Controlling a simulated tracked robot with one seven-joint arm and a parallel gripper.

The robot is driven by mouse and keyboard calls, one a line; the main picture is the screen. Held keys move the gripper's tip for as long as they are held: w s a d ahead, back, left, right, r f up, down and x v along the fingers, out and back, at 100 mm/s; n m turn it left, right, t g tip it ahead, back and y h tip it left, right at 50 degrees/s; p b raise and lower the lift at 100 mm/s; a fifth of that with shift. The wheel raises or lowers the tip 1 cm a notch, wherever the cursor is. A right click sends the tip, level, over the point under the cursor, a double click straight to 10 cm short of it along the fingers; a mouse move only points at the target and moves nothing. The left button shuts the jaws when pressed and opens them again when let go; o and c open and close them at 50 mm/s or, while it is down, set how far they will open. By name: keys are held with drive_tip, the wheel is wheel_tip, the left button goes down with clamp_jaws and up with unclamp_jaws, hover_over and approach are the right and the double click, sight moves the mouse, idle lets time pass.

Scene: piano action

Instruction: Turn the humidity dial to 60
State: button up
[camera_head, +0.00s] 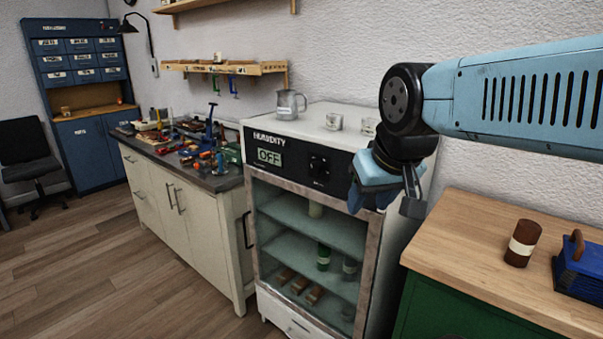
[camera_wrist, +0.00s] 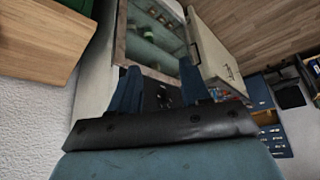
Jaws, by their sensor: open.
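The humidity dial (camera_head: 319,167) is a black knob on the dark panel of a cream cabinet (camera_head: 330,127), below the word HUMIDITY. The display (camera_head: 269,157) left of it reads OFF. My gripper (camera_head: 368,197) has blue fingers and hangs in front of the cabinet's upper right corner, right of the dial and apart from it. In the wrist view my gripper (camera_wrist: 159,68) is open and empty, and the dark dial (camera_wrist: 164,97) shows between the fingers, beyond them. The dial's pointer and scale are too small to read.
The cabinet's glass door (camera_head: 310,235) is shut, with jars and wooden pieces on shelves inside.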

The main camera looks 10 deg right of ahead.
drive_tip(key=o, duration=0.3)
drive_tip(key=shift+w+d+f+n+g, duration=0.1)
drive_tip(key=shift+w+f+n+g, duration=0.15)
drive_tip(key=shift+n+g, duration=0.05)
drive_tip(key=shift+o, duration=0.5)
drive_tip(key=w+d+f+n+g+h, duration=0.3)
drive_tip(key=w+f+n+h, duration=0.1)
drive_tip(key=w+n+h, duration=0.1)
drive_tip(key=shift+w+n+g, duration=0.3)
drive_tip(key=shift+w+g, duration=0.1)
drive_tip(key=shift+w, duration=0.2)
drive_tip(key=n+t+h, duration=0.9)
drive_tip(key=n+h, duration=0.1)
drive_tip(key=n, duration=0.6)
approach(313, 171)
drive_tip(key=x, duration=0.8)
drive_tip(key=shift+d, duration=0.25)
